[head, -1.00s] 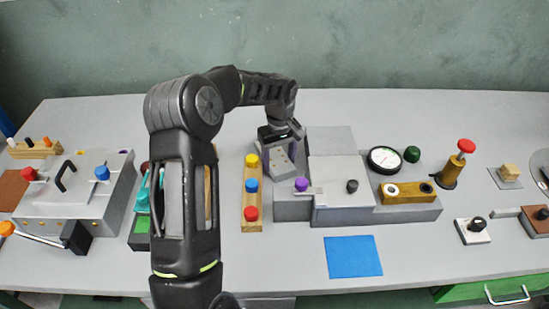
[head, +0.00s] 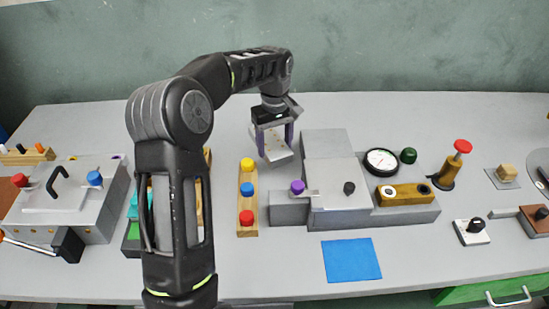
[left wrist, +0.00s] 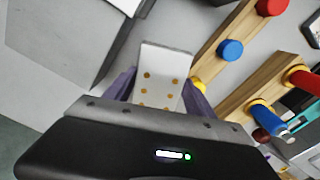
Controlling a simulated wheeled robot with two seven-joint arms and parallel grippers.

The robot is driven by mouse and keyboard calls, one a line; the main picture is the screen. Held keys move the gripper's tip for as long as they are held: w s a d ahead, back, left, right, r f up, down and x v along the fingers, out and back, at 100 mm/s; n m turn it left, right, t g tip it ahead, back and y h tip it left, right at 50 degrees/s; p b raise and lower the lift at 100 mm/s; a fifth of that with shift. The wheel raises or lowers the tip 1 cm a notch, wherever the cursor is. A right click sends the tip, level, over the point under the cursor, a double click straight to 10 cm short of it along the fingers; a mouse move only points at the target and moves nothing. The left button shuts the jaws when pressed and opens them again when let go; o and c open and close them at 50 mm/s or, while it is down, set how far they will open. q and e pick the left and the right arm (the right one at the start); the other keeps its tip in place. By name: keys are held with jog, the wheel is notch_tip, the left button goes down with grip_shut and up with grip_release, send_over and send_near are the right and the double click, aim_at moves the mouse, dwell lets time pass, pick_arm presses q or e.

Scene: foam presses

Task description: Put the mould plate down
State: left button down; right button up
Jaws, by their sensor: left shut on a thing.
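The mould plate (head: 276,151) is a pale flat plate with gold-coloured dots. My left gripper (head: 272,138), with purple fingers, is shut on it. It holds the plate behind and left of the grey press, right of the wooden strip with coloured knobs. In the left wrist view the plate (left wrist: 163,72) sits between the fingers, dots facing the camera. I cannot tell whether its lower edge touches the table. My right gripper is not in view.
The grey press (head: 338,182) stands close on the right. The knob strip (head: 247,215) is on the left. A blue mat (head: 351,260) lies in front. A dial gauge (head: 381,162) stands on the press's right side. The table behind the plate is clear.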

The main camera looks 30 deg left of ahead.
pick_arm(q)
jog(key=shift+r, duration=1.3)
